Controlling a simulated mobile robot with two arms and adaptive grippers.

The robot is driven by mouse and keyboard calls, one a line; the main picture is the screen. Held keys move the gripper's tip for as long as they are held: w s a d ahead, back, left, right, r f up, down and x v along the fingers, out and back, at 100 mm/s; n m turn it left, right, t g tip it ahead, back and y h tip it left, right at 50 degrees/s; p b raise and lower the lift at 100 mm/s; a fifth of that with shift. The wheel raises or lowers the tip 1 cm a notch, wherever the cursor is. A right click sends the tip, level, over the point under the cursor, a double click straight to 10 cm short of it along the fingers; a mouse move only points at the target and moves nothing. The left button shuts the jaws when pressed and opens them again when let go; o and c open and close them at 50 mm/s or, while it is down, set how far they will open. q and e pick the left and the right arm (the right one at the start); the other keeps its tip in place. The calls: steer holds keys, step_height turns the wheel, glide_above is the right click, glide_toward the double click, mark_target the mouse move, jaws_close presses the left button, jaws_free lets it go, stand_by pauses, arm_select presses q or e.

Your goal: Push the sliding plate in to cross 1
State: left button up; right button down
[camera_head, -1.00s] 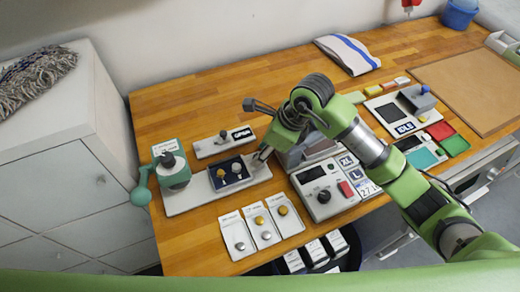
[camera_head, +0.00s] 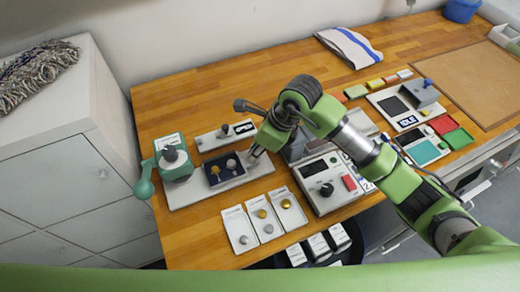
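The sliding plate (camera_head: 213,182) is a dark blue slab bearing a gold and a silver piece. It lies on a long light grey base (camera_head: 188,198). A green press (camera_head: 174,166) with a ball-ended lever (camera_head: 144,188) stands at the base's left end, with a clear gap to the plate. My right gripper (camera_head: 254,154) reaches down at the plate's right edge, very near or touching it. Its fingers are too small and dark to tell whether they are open. I cannot make out cross 1. My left gripper is not in view.
Several white trays with round pieces (camera_head: 239,230) lie in front. A control box (camera_head: 327,190) stands to the right, under my arm. A white cabinet (camera_head: 60,170) is at the left.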

mark_target(230, 163)
steer(key=a, duration=0.2)
steer(key=s+a, duration=0.1)
steer(key=a, duration=0.1)
steer(key=s+a+b, duration=0.1)
steer(key=a, duration=0.1)
steer(key=shift+s+a, duration=0.2)
steer(key=shift+s, duration=0.05)
steer(key=shift+d, duration=0.4)
steer(key=c, duration=1.9)
jaws_free()
steer(key=shift+a, duration=0.2)
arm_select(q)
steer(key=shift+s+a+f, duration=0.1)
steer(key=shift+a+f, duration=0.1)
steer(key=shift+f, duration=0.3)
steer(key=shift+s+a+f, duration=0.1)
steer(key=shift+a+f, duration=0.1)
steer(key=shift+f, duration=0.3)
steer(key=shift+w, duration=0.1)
